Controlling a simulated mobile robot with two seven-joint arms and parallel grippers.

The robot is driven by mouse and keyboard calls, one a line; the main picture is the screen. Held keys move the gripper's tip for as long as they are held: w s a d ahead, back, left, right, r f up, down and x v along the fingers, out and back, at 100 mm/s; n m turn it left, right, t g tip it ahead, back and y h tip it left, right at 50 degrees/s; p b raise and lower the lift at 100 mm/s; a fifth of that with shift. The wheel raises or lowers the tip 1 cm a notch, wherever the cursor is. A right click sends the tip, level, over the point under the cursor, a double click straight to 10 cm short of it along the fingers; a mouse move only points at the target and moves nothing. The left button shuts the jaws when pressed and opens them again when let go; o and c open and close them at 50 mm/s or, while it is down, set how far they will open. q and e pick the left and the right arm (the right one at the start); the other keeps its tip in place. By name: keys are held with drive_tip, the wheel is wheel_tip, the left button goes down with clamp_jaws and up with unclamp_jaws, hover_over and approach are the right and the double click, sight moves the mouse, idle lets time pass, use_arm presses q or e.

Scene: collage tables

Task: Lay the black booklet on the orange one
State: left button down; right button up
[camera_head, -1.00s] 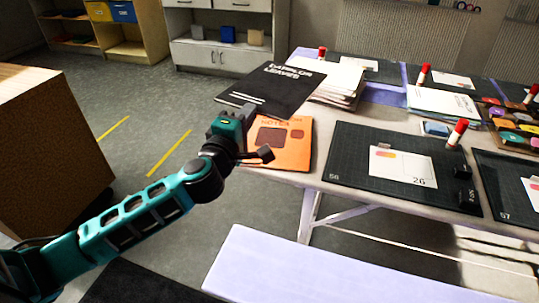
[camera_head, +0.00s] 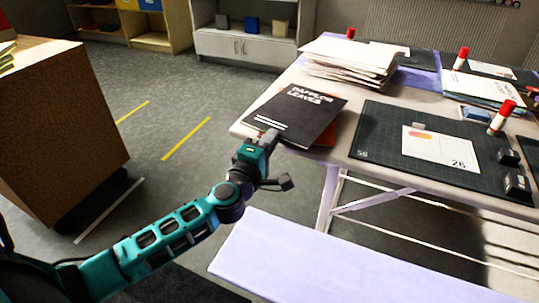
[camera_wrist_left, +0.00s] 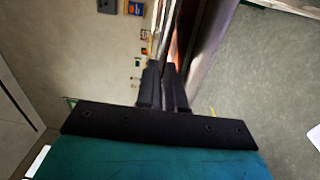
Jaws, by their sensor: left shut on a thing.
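The black booklet (camera_head: 297,113) with white lettering lies roughly flat over the orange booklet (camera_head: 329,134) at the near left corner of the table. Only a narrow strip of the orange one shows along its right side; the rest is hidden. My left gripper (camera_head: 270,137) is shut on the near edge of the black booklet. In the left wrist view the fingers (camera_wrist_left: 164,86) are close together, with the booklet seen edge-on. I cannot tell whether the two booklets touch. My right gripper is not in view.
A stack of papers (camera_head: 347,65) stands behind the booklets on the table. A dark cutting mat (camera_head: 385,148) with a white card (camera_head: 440,147) lies to the right. A pale bench (camera_head: 300,262) stands in front, and a brown cabinet (camera_head: 60,130) at the left.

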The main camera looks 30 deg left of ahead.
use_arm(q)
wheel_tip(320, 180, down, 2)
drive_tip(key=shift+f+b, duration=0.25)
drive_tip(key=shift+b, duration=0.25)
drive_tip(key=shift+f, duration=0.1)
drive_tip(key=c, duration=1.7)
unclamp_jaws()
drive_tip(key=o, duration=0.4)
drive_tip(key=shift+o, duration=0.2)
